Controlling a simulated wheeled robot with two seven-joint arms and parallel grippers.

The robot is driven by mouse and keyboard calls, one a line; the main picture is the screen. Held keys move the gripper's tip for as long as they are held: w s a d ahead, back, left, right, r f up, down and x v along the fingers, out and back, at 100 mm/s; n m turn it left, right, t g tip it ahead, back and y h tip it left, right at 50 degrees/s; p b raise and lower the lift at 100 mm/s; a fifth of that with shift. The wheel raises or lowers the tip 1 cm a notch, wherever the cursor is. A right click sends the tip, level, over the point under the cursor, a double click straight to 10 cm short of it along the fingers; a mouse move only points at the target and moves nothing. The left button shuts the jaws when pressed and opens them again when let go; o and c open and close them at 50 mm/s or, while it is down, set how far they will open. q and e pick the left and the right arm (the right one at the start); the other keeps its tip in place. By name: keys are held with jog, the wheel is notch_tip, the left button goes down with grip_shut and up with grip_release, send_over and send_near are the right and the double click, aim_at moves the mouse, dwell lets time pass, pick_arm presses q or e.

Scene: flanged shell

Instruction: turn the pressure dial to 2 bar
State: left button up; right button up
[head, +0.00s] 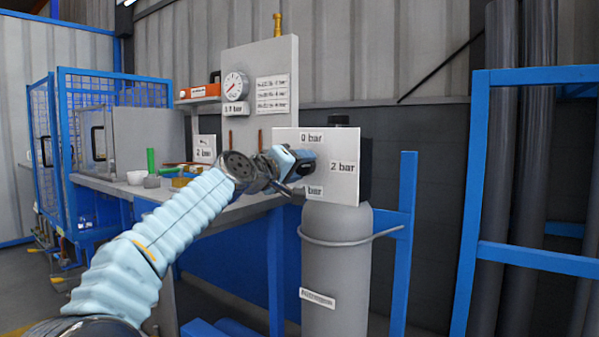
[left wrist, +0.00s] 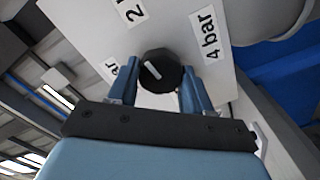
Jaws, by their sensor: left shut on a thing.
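The black pressure dial (left wrist: 162,72) sits on a pale panel (left wrist: 88,25) in the left wrist view. My left gripper (left wrist: 160,92) has a blue finger on each side of the dial and is shut on it. The dial's white mark points up and left, between a label ending in "ar" (left wrist: 111,68) and a cut-off "2" label (left wrist: 131,12). The "4 bar" label (left wrist: 210,35) is to the right. In the head view my left gripper (head: 303,162) hides the dial on the panel, beside the "0 bar" (head: 311,138) and "2 bar" (head: 343,167) labels. My right gripper is out of view.
The panel is at the top of a grey cylinder (head: 336,260), beside a blue frame (head: 402,240). A workbench (head: 235,205) with a round gauge (head: 236,85) above it stands behind my left arm. A blue rack (head: 530,255) stands at right.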

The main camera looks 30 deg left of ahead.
pick_arm(q)
jog(key=shift+f+m, duration=0.15)
jog(key=shift+m, duration=0.45)
jog(key=o, duration=1)
jog(key=shift+o, duration=0.2)
jog(key=s+a+b, duration=0.1)
jog(key=s+b, duration=0.1)
jog(key=s, duration=1.1)
jog(key=shift+s+b, duration=0.35)
jog(key=shift+b, duration=0.05)
